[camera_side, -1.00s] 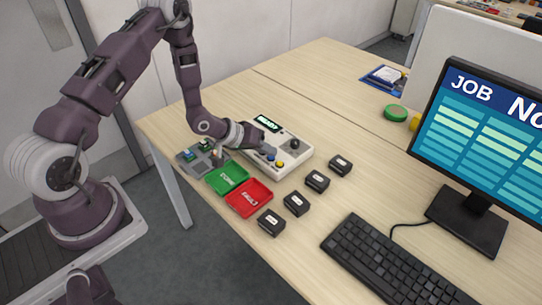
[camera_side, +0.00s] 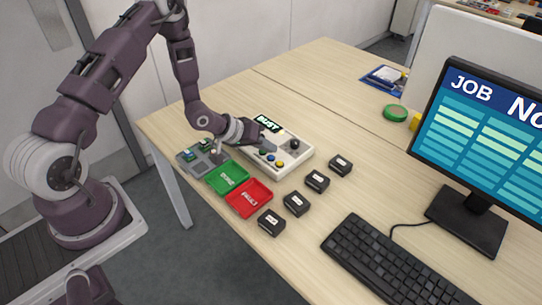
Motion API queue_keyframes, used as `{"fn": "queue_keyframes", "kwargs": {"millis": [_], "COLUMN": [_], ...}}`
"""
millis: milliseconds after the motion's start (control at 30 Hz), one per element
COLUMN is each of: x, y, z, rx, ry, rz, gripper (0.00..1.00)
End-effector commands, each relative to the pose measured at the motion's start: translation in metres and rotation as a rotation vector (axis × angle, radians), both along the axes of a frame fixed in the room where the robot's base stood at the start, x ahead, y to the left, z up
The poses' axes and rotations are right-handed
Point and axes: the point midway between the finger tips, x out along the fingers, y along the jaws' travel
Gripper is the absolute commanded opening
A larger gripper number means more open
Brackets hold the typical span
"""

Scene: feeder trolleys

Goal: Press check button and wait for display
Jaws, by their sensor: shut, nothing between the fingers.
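The white test box (camera_side: 291,161) stands on the table with a small display (camera_side: 268,124) at its back left that appears to read "BUSY". Coloured buttons show on its front part: a blue one (camera_side: 271,157), a yellow one (camera_side: 280,164) and a green one partly by my gripper. A dark round knob (camera_side: 294,144) sits at its right. Which button is the check button I cannot tell. My gripper (camera_side: 262,147) is shut and empty, over the left part of the box. Whether its tips touch a button cannot be made out.
A grey tray (camera_side: 189,157) with small green parts, a green tray (camera_side: 228,177) and a red tray (camera_side: 249,198) lie in front of the box. Several black blocks (camera_side: 297,204) stand to the right. A keyboard (camera_side: 387,265) and monitor (camera_side: 478,150) are further right.

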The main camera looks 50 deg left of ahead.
Motion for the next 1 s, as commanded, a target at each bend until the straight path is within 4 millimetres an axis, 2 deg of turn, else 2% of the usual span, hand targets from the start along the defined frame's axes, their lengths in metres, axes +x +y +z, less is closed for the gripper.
{"fn": "queue_keyframes", "kwargs": {"millis": [200,700,1000], "x": [0.0,0.0,0.0], "y": [0.0,0.0,0.0], "z": [0.003,0.048,0.05], "rx": [0.0,0.0,-0.001], "ry": [-0.001,-0.001,0.0], "rz": [0.001,0.001,0.001], "gripper": [0.0,0.0,0.0]}}
